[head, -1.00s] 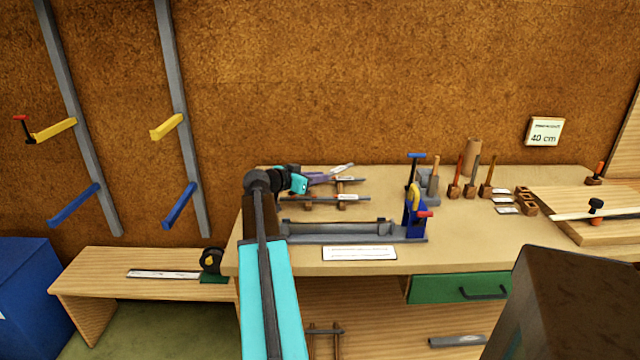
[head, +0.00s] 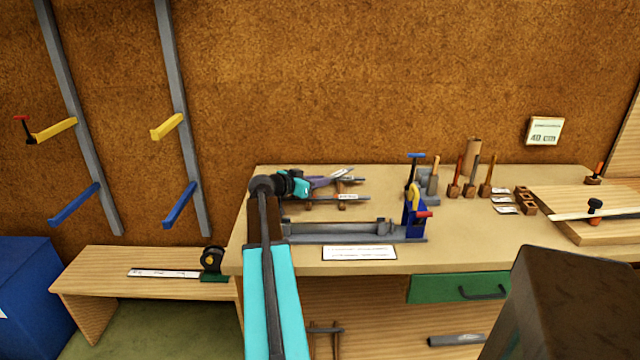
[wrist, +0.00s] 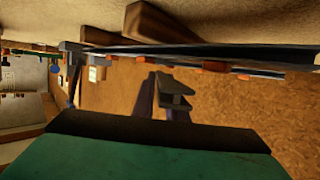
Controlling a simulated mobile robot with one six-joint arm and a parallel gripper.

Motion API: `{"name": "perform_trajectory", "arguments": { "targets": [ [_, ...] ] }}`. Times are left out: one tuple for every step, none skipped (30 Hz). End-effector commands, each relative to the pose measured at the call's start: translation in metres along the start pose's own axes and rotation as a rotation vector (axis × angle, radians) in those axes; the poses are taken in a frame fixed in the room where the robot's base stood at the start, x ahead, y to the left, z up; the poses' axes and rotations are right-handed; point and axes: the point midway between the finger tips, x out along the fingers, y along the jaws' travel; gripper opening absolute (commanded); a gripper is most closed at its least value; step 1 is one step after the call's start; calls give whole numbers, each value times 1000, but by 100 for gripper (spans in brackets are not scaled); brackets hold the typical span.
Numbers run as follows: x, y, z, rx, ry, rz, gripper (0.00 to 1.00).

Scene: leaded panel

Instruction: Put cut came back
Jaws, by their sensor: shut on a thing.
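My gripper (head: 322,182), with purple fingers, is over the back left of the workbench (head: 440,255). It is shut on a short grey piece of came (wrist: 175,86), which shows end-on between the fingers in the wrist view. In the head view a white tag (head: 341,173) shows at my fingertips, and the piece is mostly hidden there. It is close to the brown wooden rests (head: 340,187), where a longer grey came (head: 325,198) with a white tag lies. I cannot tell whether the held piece touches a rest.
A grey trough (head: 335,231) with a blue clamp-like tool (head: 414,218) stands in front of the rests. Upright hand tools (head: 470,180) stand to the right. A wooden board (head: 600,215) lies far right. A low bench (head: 110,262) is at left. A card (head: 544,131) hangs on the wall.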

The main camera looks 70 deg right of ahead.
Motion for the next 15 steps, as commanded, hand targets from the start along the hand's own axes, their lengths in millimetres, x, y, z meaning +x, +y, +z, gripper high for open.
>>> {"name": "perform_trajectory", "arguments": {
  "targets": [
    [1, 0, 4, -1, 0, 0, 0],
    [2, 0, 5, -1, 0, 1, 0],
    [2, 0, 7, -1, 1, 1, 0],
    [2, 0, 8, 0, 1, 1, 0],
    [3, 0, 8, 0, 1, 1, 0],
    [3, 0, 8, 0, 2, 1, 0],
    [3, 0, 8, 0, 2, 1, 0],
    [3, 0, 8, 0, 2, 1, 0],
    [3, 0, 8, 0, 2, 1, 0],
    [3, 0, 8, 0, 2, 1, 0],
    [3, 0, 8, 0, 2, 1, 0],
    [3, 0, 8, 0, 2, 1, 0],
    [3, 0, 8, 0, 2, 1, 0],
    [3, 0, 9, 0, 1, 1, 0],
    [3, 0, 10, 0, 1, 1, 0]
  ]
}}
